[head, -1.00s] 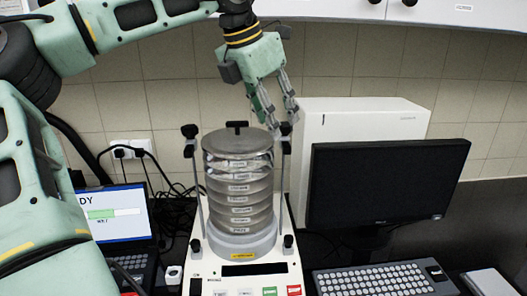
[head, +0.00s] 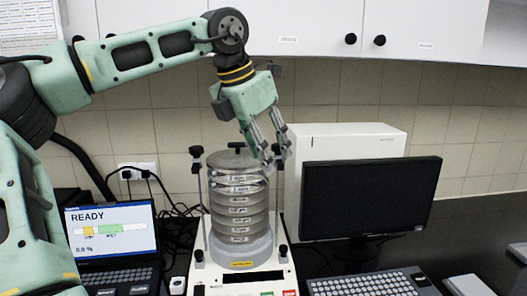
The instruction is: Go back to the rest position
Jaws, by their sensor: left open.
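My left gripper (head: 272,152) is open and points down beside the upper right of the sieve stack, near the top of the right clamp rod. I see nothing between its fingers, and I cannot tell whether they touch the rod or the stack. The sieve stack (head: 238,210) stands upright on the white sieve shaker (head: 225,284), with a grey lid (head: 237,160) on top. Clamp rods with black knobs stand on both sides. My left arm comes in from the left and arches over the laptop. My right gripper is not in view.
A laptop (head: 112,229) showing "READY" stands at the left. A black monitor (head: 369,198), a keyboard (head: 370,284) and a white box (head: 340,142) stand at the right. Wall cabinets (head: 300,25) hang above. Cables lie behind the laptop. The tiled wall at the right is clear.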

